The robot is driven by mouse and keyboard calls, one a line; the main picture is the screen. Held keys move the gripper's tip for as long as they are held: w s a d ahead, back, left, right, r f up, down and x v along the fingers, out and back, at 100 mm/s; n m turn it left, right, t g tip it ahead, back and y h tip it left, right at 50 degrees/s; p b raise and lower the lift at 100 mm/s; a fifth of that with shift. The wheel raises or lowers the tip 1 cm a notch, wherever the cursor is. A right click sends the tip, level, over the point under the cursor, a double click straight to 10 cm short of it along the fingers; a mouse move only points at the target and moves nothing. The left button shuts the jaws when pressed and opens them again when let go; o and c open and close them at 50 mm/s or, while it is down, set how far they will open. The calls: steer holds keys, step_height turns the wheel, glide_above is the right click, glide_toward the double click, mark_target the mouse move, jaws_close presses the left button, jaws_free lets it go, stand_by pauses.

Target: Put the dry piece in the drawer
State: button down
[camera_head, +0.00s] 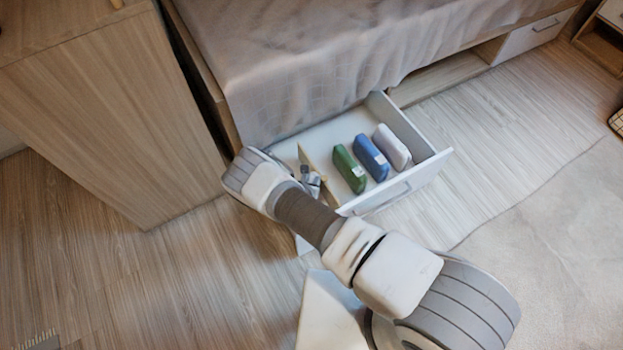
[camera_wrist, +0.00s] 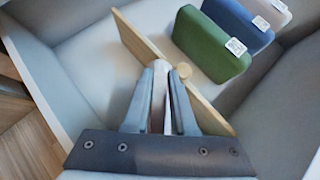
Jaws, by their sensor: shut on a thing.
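The open white drawer (camera_head: 418,185) sticks out from under the bed. My gripper (camera_wrist: 163,75) is low over the drawer's left part, in front of the divider. Its fingers are shut on a narrow pale thing (camera_wrist: 159,92), mostly hidden between them; I cannot tell what it is. Right of the divider are labelled soft packs: green (camera_head: 348,168), blue (camera_head: 370,157) and pale grey (camera_head: 391,146).
A bed with a grey cover (camera_head: 300,60) overhangs the drawer's back. A wooden cabinet (camera_head: 110,120) stands close on the left. Another drawer front (camera_head: 530,38) is at the far right under the bed. The wood floor and pale rug (camera_head: 550,230) are clear at right.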

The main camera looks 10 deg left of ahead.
steer(key=shift+f, duration=0.5)
steer(key=c, duration=0.7)
jaws_free()
steer(key=shift+o, duration=0.2)
steer(key=p+v, duration=0.7)
steer(key=v, duration=1)
steer(key=shift+r+p, duration=0.2)
steer(key=shift+p, duration=0.1)
steer(key=shift+s, duration=0.1)
